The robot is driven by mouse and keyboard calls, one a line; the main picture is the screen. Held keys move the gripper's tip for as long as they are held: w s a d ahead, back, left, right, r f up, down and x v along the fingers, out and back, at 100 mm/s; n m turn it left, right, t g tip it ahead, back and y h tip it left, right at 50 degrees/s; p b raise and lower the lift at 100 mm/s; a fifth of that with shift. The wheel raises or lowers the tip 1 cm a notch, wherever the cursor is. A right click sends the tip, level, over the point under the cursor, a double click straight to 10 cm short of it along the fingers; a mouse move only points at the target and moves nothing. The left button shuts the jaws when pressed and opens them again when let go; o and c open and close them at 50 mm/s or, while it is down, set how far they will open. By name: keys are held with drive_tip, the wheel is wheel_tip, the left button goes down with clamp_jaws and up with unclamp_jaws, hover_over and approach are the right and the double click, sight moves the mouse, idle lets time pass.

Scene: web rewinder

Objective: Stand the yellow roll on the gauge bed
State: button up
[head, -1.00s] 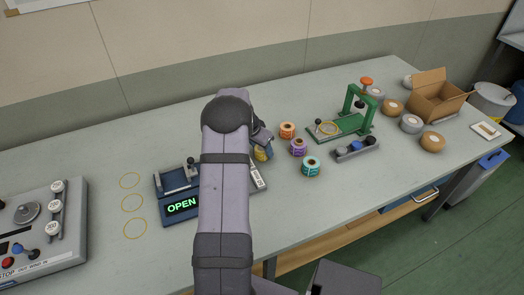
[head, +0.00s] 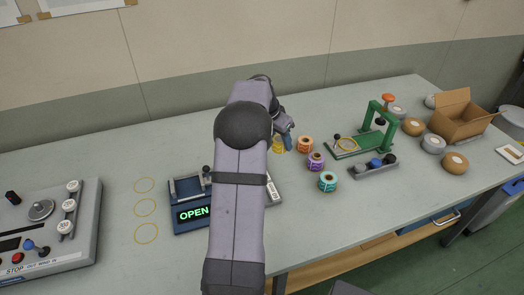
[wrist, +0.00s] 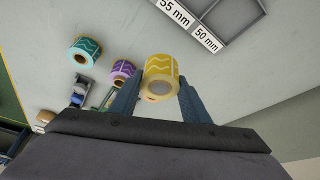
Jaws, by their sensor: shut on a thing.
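The yellow roll (wrist: 160,72) is held between the two fingers of my gripper (wrist: 160,100) in the wrist view, with its pale core facing the camera. In the head view the roll (head: 278,147) shows small beside my gripper (head: 287,145), partly hidden by the fingers. Whether it touches the table is unclear. The blue device with a lit OPEN sign (head: 194,213) appears to be the gauge; my arm hides much of it. A grey frame labelled 55 mm and 50 mm (wrist: 228,22) shows at the top of the wrist view, apart from the roll.
Orange (head: 305,144), purple (head: 316,161) and teal (head: 328,181) rolls stand just right of my gripper. Yellow rings (head: 146,208) mark clear table at left, near a control console (head: 50,225).

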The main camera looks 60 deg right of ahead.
drive_tip(key=w+a+r+n+p, duration=0.1)
drive_tip(key=w+a+p, duration=0.1)
drive_tip(key=w+a, duration=0.4)
drive_tip(key=w+a+n+t+p, duration=0.1)
drive_tip(key=w+a+n+p, duration=0.1)
drive_tip(key=w+a, duration=0.4)
drive_tip(key=w, duration=0.5)
drive_tip(key=shift+w+r+n+p, duration=0.15)
drive_tip(key=shift+r+n+p, duration=0.15)
drive_tip(key=shift+r+p, duration=0.1)
drive_tip(key=w+a+n+t, duration=0.1)
drive_tip(key=a+n, duration=0.1)
drive_tip(key=w+a+n+t, duration=0.1)
drive_tip(key=a+n, duration=0.1)
drive_tip(key=w+a+f+n+t, duration=0.1)
drive_tip(key=a+n, duration=0.1)
drive_tip(key=shift+w+y, duration=0.2)
drive_tip(key=shift+y, duration=0.1)
drive_tip(key=w+a+n+y, duration=0.1)
drive_tip(key=n+y, duration=0.1)
drive_tip(key=n, duration=0.3)
drive_tip(key=w+a+n+t+y, duration=0.1)
drive_tip(key=a+n+y, duration=0.1)
drive_tip(key=n, duration=0.4)
drive_tip(key=w+a+n+y, duration=0.1)
drive_tip(key=n+y, duration=0.1)
drive_tip(key=n, duration=0.4)
drive_tip(key=shift+a+r, duration=0.25)
drive_tip(key=shift+r, duration=0.1)
